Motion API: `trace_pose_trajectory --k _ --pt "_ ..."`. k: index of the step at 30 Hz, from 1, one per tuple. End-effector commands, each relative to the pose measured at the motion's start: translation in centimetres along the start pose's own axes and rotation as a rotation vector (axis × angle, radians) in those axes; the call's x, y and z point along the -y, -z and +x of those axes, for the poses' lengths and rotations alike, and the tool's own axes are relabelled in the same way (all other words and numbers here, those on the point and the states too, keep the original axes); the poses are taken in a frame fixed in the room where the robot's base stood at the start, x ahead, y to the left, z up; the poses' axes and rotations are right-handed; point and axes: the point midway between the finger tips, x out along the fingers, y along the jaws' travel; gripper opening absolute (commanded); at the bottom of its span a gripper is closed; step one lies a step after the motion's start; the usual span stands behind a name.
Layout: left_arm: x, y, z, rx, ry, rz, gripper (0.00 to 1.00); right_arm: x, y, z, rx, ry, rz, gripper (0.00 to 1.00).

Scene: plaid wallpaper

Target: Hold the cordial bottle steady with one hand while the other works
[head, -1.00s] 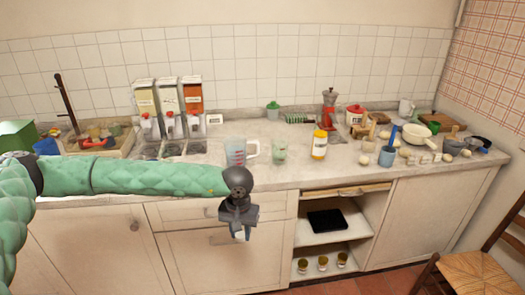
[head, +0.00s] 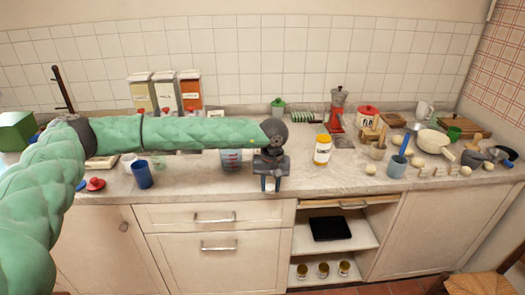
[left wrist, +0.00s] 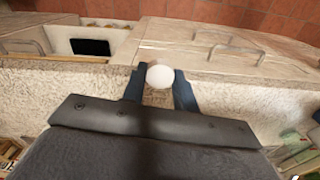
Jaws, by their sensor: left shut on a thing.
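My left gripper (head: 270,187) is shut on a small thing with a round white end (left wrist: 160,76). That thing shows between the two fingers in the left wrist view, with a pale, marked side below the white end. In the head view it is mostly hidden, and I cannot tell whether it is the cordial bottle. The gripper points down at the counter's front edge. A yellow-and-white bottle (head: 322,150) stands upright on the counter, right of the gripper and apart from it; its label is too small to read. My right gripper is not in view.
A measuring jug (head: 231,162) stands partly behind my left arm. A blue cup (head: 142,175) and a red lid (head: 96,184) are on the left. A blue-grey mug (head: 397,167) and a cream pan (head: 433,143) are on the right. The counter's front edge between gripper and mug is clear.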

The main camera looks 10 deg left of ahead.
Motion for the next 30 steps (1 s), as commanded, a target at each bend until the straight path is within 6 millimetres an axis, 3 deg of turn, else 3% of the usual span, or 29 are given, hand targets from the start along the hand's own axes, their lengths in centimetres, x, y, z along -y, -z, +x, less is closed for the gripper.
trace_pose_trajectory --k 1,6,12,21,30 --pt "-0.9 2.0 -1.4 -0.005 0.001 -0.064 0.02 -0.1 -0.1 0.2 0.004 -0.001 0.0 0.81" --pt "-2.4 8.1 -4.8 -0.005 0.001 -0.379 0.02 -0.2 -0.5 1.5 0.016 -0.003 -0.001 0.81" --pt "-2.8 13.1 -7.5 -0.001 -0.002 -0.753 0.01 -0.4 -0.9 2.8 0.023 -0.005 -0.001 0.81" --pt "-2.1 17.9 -9.8 0.008 -0.005 -1.28 0.01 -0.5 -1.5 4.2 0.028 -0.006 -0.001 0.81" --pt "-0.9 21.2 -11.3 0.016 -0.006 -1.782 0.01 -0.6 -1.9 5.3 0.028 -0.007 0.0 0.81"
